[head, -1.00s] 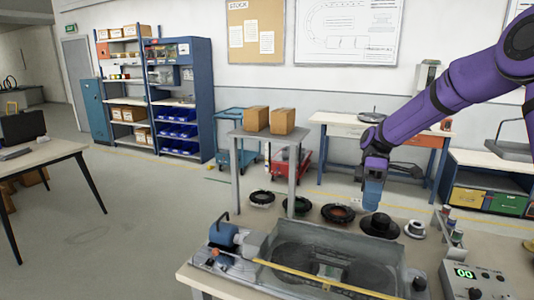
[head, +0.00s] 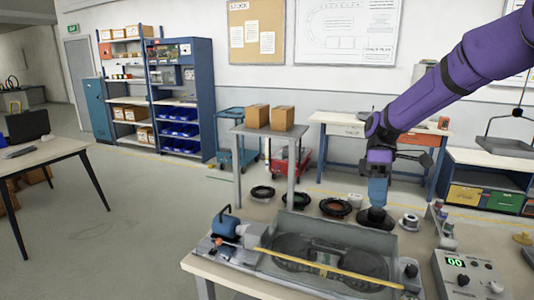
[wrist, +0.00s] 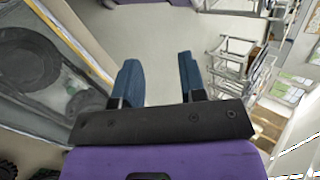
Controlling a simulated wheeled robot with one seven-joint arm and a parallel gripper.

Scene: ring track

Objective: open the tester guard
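The tester (head: 312,215) is a grey tray-like housing on the bench, with dark round parts inside. Its guard seems to be a see-through panel with a yellow edge bar (head: 330,270) along the near side; it lies low across the housing and looks shut. In the wrist view, the guard's panel (wrist: 85,100) and yellow edge show at the left, over a dark disc. My gripper (head: 377,200) points down behind the tester's right end, apart from the guard, and hides part of a black round piece. In the wrist view, my gripper's blue fingers (wrist: 158,62) are apart with nothing between them.
A blue motor (head: 226,222) stands at the tester's left end. A control box (head: 468,275) with a green display is at the right. Several dark rings (head: 335,207) and a spool (head: 409,221) lie behind the tester. A small table with boxes stands beyond.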

